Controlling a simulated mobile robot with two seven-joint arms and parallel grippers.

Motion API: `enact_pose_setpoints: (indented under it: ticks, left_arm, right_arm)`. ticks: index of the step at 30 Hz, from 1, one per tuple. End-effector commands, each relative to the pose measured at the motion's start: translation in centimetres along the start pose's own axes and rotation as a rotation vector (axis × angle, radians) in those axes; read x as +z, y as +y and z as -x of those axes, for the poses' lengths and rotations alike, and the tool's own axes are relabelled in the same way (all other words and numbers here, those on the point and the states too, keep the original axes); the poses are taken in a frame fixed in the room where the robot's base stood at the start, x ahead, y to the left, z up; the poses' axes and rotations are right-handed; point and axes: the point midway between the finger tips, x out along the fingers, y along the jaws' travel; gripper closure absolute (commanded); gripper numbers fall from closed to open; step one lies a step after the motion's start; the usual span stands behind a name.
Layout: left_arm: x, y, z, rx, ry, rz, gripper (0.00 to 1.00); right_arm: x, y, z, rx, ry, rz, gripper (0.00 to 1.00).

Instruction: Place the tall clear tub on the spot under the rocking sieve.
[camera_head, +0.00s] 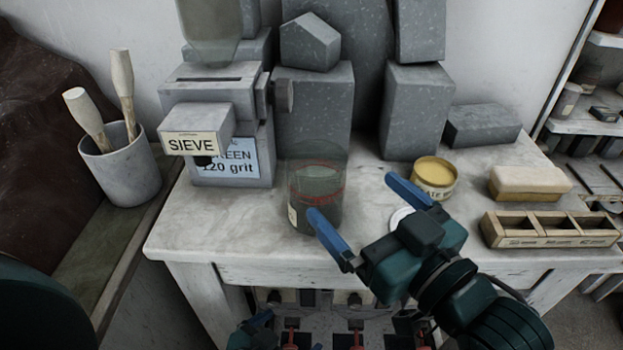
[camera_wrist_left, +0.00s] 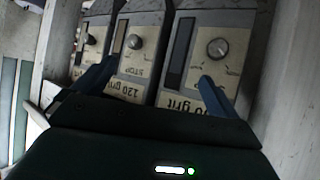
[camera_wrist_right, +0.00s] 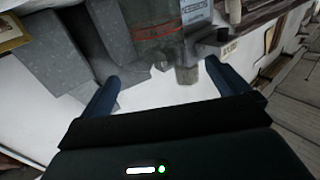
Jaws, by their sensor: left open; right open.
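The tall clear tub (camera_head: 316,165) stands upright on the bench, a dark see-through cylinder with red marking. It also shows at the top of the right wrist view (camera_wrist_right: 153,25). The grey sieve machine (camera_head: 245,105), with a SIEVE sign (camera_head: 192,145) on its front box, stands to its left; the spot under it is not clearly visible. My right gripper (camera_head: 368,212) is open and empty, its left finger overlapping the tub's lower right in the head view; contact cannot be told. My left gripper (camera_head: 286,333) is open below the bench top, facing panels with knobs (camera_wrist_left: 135,55).
Grey stone blocks (camera_head: 417,110) stand behind the tub. A yellow-topped tin (camera_head: 434,178), a white disc (camera_head: 402,216) and a wooden compartment tray (camera_head: 550,230) are to the right. A cup of tools (camera_head: 122,165) stands at left. The bench's front-left area is clear.

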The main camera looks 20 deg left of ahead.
Motion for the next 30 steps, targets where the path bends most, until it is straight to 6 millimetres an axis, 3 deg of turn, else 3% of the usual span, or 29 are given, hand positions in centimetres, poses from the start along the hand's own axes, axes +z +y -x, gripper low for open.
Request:
enact_pose_setpoints:
  ticks: [6, 14, 21, 30]
  left_arm:
    - [0.4, 0.0, 0.3, -0.003, -0.021, 0.004, 0.02]
    - [0.3, -0.2, 0.3, -0.010, -0.026, 0.005, 0.02]
    - [-0.4, -0.7, 0.5, -0.022, -0.025, 0.010, 0.02]
    - [0.2, -0.9, 0.3, -0.030, -0.041, 0.017, 0.02]
  right_arm:
    - [-0.2, 0.0, -4.2, 0.000, 0.001, -0.001, 0.00]
    - [-0.1, 0.0, -6.2, 0.001, 0.001, 0.000, 0.00]
    - [-0.2, -0.2, -9.7, 0.001, 0.000, -0.001, 0.00]
    - [-0.1, -0.2, -10.8, 0.001, 0.001, 0.000, 0.00]
